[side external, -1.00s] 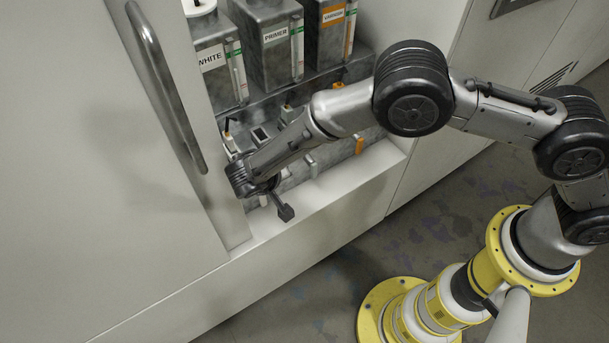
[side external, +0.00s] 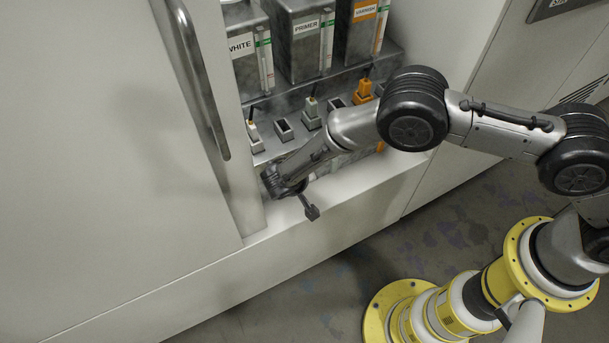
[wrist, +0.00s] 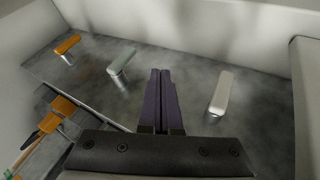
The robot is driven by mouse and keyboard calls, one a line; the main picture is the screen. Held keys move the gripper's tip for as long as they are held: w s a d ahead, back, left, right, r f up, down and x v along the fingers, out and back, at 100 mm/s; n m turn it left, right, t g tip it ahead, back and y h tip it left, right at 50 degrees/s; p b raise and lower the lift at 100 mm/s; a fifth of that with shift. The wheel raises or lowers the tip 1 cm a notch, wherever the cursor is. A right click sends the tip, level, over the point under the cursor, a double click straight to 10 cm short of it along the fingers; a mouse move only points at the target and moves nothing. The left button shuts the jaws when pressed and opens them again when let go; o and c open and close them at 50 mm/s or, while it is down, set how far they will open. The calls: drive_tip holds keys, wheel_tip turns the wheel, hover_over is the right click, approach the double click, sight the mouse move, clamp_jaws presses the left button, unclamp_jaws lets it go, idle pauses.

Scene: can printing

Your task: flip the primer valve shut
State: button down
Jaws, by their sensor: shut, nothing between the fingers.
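The primer valve is the grey-green lever (wrist: 121,62) on a short metal stem, left of my gripper in the wrist view. Its stem meets the grey metal face below the handle. My gripper (wrist: 161,72) is shut and empty, its two dark fingers side by side between the primer lever and the white lever (wrist: 220,92). A gap shows between the fingers and the primer lever in this view. In the side view the primer tank (side external: 306,45) stands behind; my arm hides the primer valve and my fingertips there.
An orange lever (wrist: 67,45) stands farther left in the wrist view. White (side external: 240,50) and varnish (side external: 364,25) tanks flank the primer tank. Sockets and plugs line the shelf above my wrist. The pale cabinet ledge (side external: 345,188) and side walls bound the recess.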

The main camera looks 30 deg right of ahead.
drive_tip(key=x, duration=0.3)
drive_tip(key=shift+w+d+f, duration=0.1)
drive_tip(key=shift+d+f, duration=0.1)
drive_tip(key=shift+f, duration=0.05)
drive_tip(key=shift+d+r, duration=0.15)
drive_tip(key=shift+d, duration=1.75)
drive_tip(key=shift+f, duration=0.25)
